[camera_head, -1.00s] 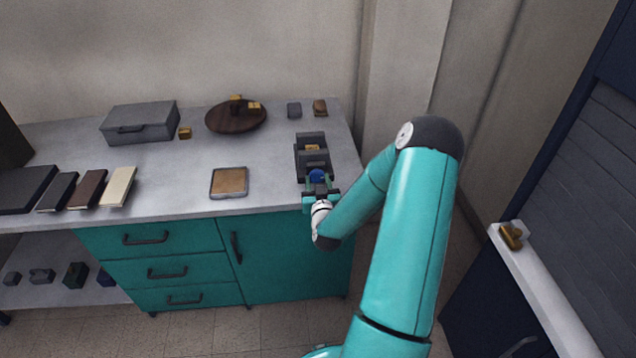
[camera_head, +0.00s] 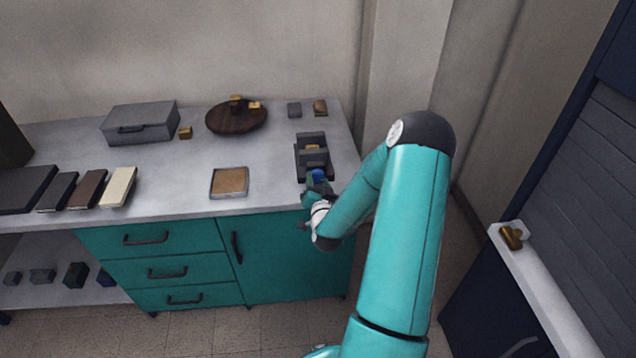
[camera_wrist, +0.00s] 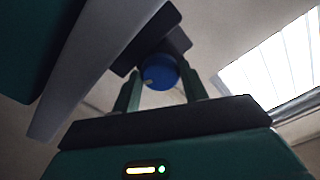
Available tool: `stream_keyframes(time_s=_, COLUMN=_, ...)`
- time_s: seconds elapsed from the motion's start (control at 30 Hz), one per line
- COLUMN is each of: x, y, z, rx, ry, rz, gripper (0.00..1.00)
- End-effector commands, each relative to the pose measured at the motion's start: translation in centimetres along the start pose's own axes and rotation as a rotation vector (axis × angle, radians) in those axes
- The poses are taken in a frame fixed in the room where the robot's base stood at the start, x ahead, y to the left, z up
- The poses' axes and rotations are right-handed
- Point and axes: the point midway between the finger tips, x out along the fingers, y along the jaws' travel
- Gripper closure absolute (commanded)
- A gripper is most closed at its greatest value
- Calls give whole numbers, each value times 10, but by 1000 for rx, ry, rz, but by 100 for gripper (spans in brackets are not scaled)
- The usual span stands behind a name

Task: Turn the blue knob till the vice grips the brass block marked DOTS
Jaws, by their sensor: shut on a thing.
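The grey vice (camera_head: 311,155) stands at the right end of the workbench, its blue knob (camera_head: 319,175) facing the front edge. The brass block (camera_head: 313,147) sits between the vice jaws; its marking is too small to read, and I cannot tell whether the jaws touch it. My gripper (camera_head: 318,188) is at the knob from the front and is shut on it. In the wrist view the blue knob (camera_wrist: 160,72) lies between the two green fingers (camera_wrist: 160,90), with the dark vice body behind it.
A cork-topped tray (camera_head: 229,182) lies left of the vice. A round dark turntable (camera_head: 236,118) holds small brass pieces. A grey block (camera_head: 294,109) and a brown-and-brass block (camera_head: 320,106) stand behind the vice. A wall pillar rises close on the right.

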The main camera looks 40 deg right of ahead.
Motion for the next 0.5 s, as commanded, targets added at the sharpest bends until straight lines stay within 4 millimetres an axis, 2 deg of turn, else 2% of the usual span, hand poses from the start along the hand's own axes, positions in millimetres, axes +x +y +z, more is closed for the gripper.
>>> stream_keyframes(time_s=0.5, x=0, y=-1, z=0, rx=487, ry=0, rz=0, gripper=80)
